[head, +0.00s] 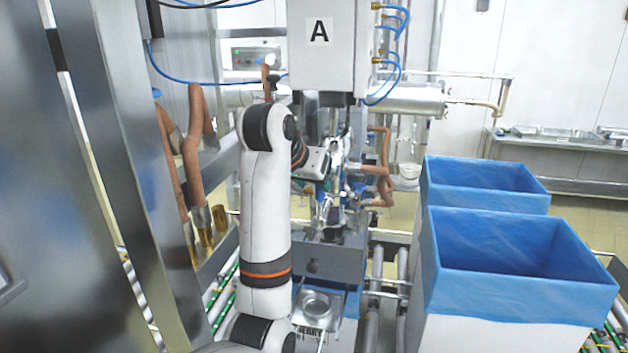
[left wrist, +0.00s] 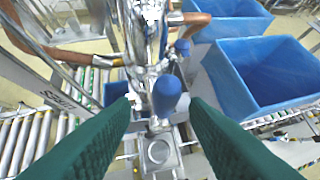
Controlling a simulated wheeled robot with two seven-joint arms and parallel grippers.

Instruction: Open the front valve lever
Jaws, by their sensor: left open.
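The front valve lever has a rounded blue handle (left wrist: 166,95), seen in the left wrist view below the shiny metal valve body (left wrist: 150,40). My left gripper (left wrist: 162,108) is open, with its two green fingers on either side of the blue handle in that view. Gaps show between the handle and both fingers. I cannot tell how far the handle is from the fingertips in depth. In the head view, my left arm reaches up and bends toward the filling machine (head: 322,55), hiding much of the valve. My right gripper is not in view.
Two boxes with blue liners (head: 520,265) (head: 485,185) stand on the right. A smaller blue handle (left wrist: 182,47) sits farther back on the valve. Brown hoses (head: 192,150) and a steel column (head: 130,150) are on the left. Rollers (left wrist: 35,135) run below.

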